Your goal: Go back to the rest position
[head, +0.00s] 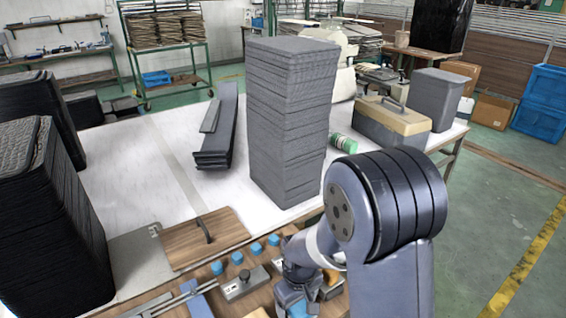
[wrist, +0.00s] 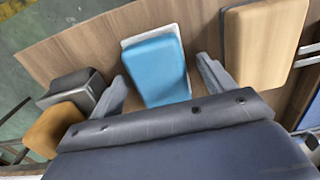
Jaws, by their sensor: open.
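My gripper (wrist: 160,78) shows in the wrist view with its two grey fingers spread apart and nothing clamped between them. A blue block with a pale edge (wrist: 154,66) lies beyond the fingers, in line with the gap. I cannot tell how far the fingertips are above it. In the head view my arm reaches down at the lower right over a wooden bench strip; the fingers there are mostly hidden by the arm.
The wrist view shows a tan block (wrist: 262,40), a dark block (wrist: 72,88) and an orange block (wrist: 55,128). In the head view, a tall grey panel stack (head: 290,120), black stacks (head: 50,220) and a toolbox (head: 392,122) stand on the white table (head: 130,175).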

